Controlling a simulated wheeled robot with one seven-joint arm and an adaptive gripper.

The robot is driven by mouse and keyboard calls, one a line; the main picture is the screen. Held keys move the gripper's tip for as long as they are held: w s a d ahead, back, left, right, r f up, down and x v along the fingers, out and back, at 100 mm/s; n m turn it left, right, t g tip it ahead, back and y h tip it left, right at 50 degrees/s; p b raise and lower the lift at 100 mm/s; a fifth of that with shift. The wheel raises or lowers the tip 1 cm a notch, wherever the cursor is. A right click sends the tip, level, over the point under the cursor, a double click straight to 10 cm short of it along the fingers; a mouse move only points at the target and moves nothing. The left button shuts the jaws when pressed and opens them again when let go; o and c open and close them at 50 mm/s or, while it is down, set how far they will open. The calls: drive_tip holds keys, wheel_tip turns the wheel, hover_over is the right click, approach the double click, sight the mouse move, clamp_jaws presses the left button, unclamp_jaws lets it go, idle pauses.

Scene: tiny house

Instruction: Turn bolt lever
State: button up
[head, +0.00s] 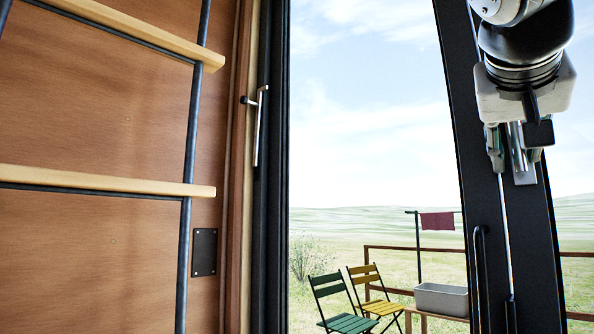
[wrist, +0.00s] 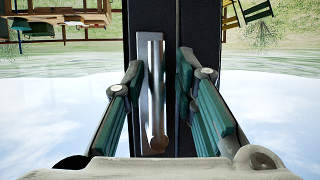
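The bolt lever (wrist: 155,95) is a silver bar on a flat metal plate fixed to a black door frame (wrist: 205,35). In the wrist view it lies between the two green-padded fingers of my gripper (wrist: 159,72), with a gap on each side. In the head view my gripper (head: 514,160) is at the upper right, pointing down in front of the black door frame. The metal plate (head: 523,170) shows between the fingers there; most of the lever is hidden. My gripper is open and holds nothing.
Another metal handle (head: 259,125) is on the black frame at left, beside a wooden wall with a ladder (head: 110,180). A dark pull handle (head: 480,275) is below my gripper. Outside are a green chair (head: 345,300), a yellow chair (head: 375,290) and a grey tub (head: 442,299).

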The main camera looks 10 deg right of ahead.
drive_tip(key=shift+s, duration=0.1)
drive_tip(key=v, duration=1.2)
idle(0.4)
wheel_tip(320, 180, down, 28)
drive_tip(key=a+n+g+y, duration=0.3)
drive_tip(key=n+g+y, duration=0.2)
drive_tip(key=s+a+f+n+g+y, duration=0.2)
drive_tip(key=s+f, duration=0.4)
drive_tip(key=f, duration=0.4)
drive_tip(key=s+a+f+n+g+y, duration=0.1)
drive_tip(key=s+a+f+g+y, duration=0.15)
drive_tip(key=s+f, duration=0.55)
wheel_tip(320, 180, up, 25)
drive_tip(key=w+t+p, duration=0.2)
drive_tip(key=t+p, duration=0.1)
drive_tip(key=p, duration=2.3)
drive_tip(key=shift+w+d+r+h, duration=0.2)
drive_tip(key=shift+r+h, duration=0.05)
drive_tip(key=shift+h, duration=0.2)
